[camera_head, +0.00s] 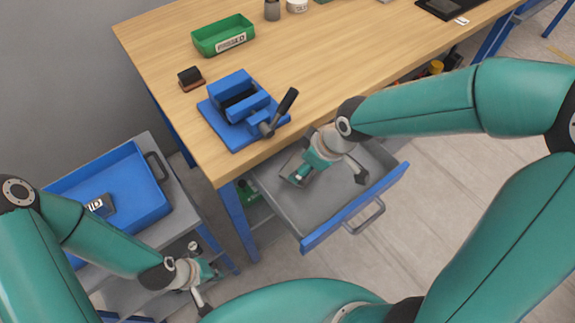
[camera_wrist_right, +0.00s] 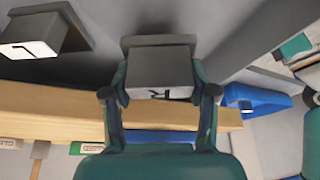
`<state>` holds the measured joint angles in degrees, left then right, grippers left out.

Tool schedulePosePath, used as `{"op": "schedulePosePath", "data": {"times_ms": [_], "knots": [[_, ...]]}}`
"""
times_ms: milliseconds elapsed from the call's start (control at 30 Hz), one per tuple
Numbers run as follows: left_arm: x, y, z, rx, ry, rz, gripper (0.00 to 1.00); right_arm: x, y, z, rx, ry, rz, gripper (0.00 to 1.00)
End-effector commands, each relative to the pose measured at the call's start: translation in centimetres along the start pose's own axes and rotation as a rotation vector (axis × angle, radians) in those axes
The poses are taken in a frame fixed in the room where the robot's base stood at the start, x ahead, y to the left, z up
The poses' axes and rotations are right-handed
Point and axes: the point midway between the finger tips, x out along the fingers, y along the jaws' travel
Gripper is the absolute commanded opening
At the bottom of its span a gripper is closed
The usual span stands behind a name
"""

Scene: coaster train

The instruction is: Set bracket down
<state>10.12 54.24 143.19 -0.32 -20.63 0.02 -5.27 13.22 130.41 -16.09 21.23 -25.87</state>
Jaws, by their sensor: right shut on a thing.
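My right gripper (camera_wrist_right: 160,90) is shut on a grey bracket (camera_wrist_right: 160,67), a block on a wider plate with a dark mark on its white end, in the right wrist view. A second, similar grey bracket (camera_wrist_right: 42,28) with a white marked end sits apart to the left in the wrist view. I cannot tell whether the held bracket touches the drawer. My left gripper (camera_head: 208,288) is open and empty at the lower left.
A blue vise (camera_head: 235,129) with a dark handle stands on the wooden table (camera_head: 330,60) above the drawer. A green bin (camera_head: 222,36) and a dark stamp-like block (camera_head: 191,78) are behind it. A blue tray (camera_head: 150,195) stands on a grey cart at left. The drawer's right part looks clear.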

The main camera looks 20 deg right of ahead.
Motion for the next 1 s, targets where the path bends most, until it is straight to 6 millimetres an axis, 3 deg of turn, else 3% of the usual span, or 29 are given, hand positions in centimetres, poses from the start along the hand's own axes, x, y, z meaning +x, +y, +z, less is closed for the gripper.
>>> {"op": "schedulePosePath", "data": {"times_ms": [100, 267, 567, 700, 1000], "knots": [[0.4, -0.2, 0.0, 0.0, 0.0, 0.0, 0.0, 1.9, 0.0, 0.8, 0.001, -0.001, 0.0, 0.01], [0.5, -0.2, 0.0, 0.0, 0.0, 0.0, 0.0, 2.6, 0.0, 0.9, 0.0, 0.002, 0.001, 0.01], [-0.2, 0.1, 0.0, 0.0, 0.001, 0.0, 0.0, 4.1, 0.0, -2.9, -0.004, 0.003, 0.0, 0.01], [0.0, 0.0, 0.0, 0.0, 0.001, 0.0, 0.0, 5.2, 0.0, -2.3, 0.0, 0.002, 0.0, 0.01], [0.2, -0.1, 0.0, 0.0, 0.0, 0.0, 0.0, 5.3, 0.0, -2.3, 0.0, 0.003, 0.001, 0.01]]}}
